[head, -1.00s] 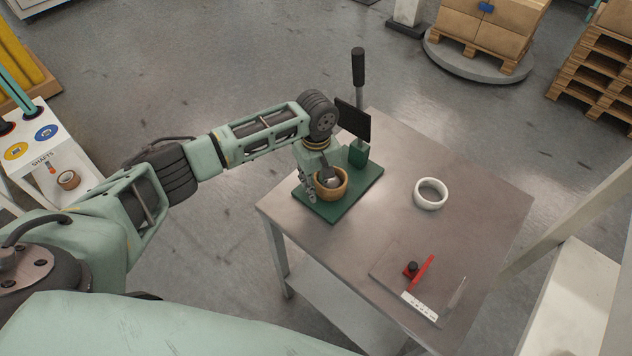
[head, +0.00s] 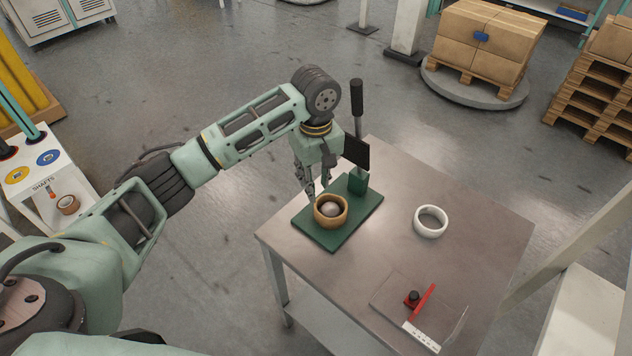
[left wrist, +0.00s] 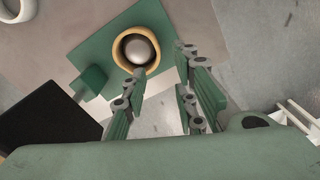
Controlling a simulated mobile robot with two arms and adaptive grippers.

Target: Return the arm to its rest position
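My left gripper (head: 318,187) hangs from the left arm just above and behind a tan tape roll (head: 344,217). Its fingers are apart with nothing between them, and the left wrist view also shows the spread fingers (left wrist: 160,82). The tape roll sits around a silvery rounded core on a green base plate (head: 323,238); it also shows in the left wrist view (left wrist: 121,53), clear of the fingers. A dark-handled lever (head: 357,100) with a black plate (head: 356,151) stands at the back of the base. My right gripper is not in view.
A white ring (head: 443,229) lies on the grey table (head: 390,260), right of the green base. A red-armed fixture (head: 425,300) with a white scale strip is near the front right.

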